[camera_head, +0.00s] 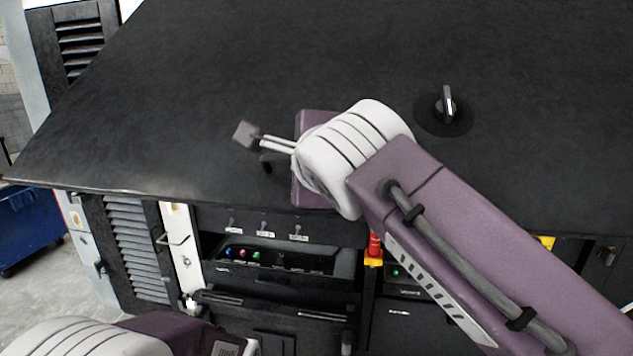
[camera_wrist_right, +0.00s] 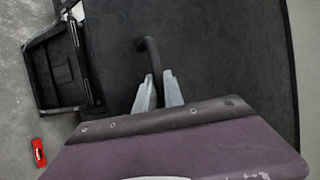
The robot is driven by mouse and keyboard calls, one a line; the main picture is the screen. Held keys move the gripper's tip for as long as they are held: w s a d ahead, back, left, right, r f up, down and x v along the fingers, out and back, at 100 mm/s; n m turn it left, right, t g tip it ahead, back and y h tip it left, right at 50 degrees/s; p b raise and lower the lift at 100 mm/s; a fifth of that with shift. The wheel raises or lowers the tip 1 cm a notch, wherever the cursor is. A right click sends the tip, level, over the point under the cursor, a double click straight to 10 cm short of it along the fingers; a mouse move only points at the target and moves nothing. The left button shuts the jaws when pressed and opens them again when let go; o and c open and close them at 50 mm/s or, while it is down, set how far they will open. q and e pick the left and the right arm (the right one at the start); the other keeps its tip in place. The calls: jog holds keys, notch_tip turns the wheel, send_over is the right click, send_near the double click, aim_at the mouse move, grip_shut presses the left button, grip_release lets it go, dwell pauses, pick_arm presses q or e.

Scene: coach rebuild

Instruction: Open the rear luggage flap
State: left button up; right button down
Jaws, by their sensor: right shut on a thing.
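The rear luggage flap (camera_head: 200,80) is a large black panel across the head view, tilted, with its lower edge out over an equipment bay. It also fills much of the right wrist view (camera_wrist_right: 220,60). A black curved handle (camera_wrist_right: 149,52) stands out from it. My right gripper (camera_wrist_right: 157,82) is shut on this handle, which passes between its two grey fingers. In the head view the right gripper (camera_head: 262,148) is at the flap's lower middle and mostly hides the handle. A turn latch (camera_head: 447,105) sits on a round plate to the right. My left wrist shows at the bottom left; its fingers are hidden.
Below the flap are a panel with switches and coloured lights (camera_head: 265,255), a red and yellow stop button (camera_head: 374,248) and louvred side panels (camera_head: 138,250). A blue bin (camera_head: 28,228) stands on the floor at left. A red object (camera_wrist_right: 39,152) lies on the floor.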

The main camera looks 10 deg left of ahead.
jog(key=shift+s+r, duration=0.6)
jog(key=shift+r, duration=0.15)
jog(key=shift+s+d+r+p, duration=0.1)
jog(key=shift+r+p, duration=0.35)
jog(key=shift+p, duration=0.05)
jog(key=shift+s, duration=0.2)
jog(key=shift+w, duration=0.1)
jog(key=c, duration=1.5)
grip_release()
jog(key=shift+o, duration=0.2)
jog(key=shift+d, duration=0.1)
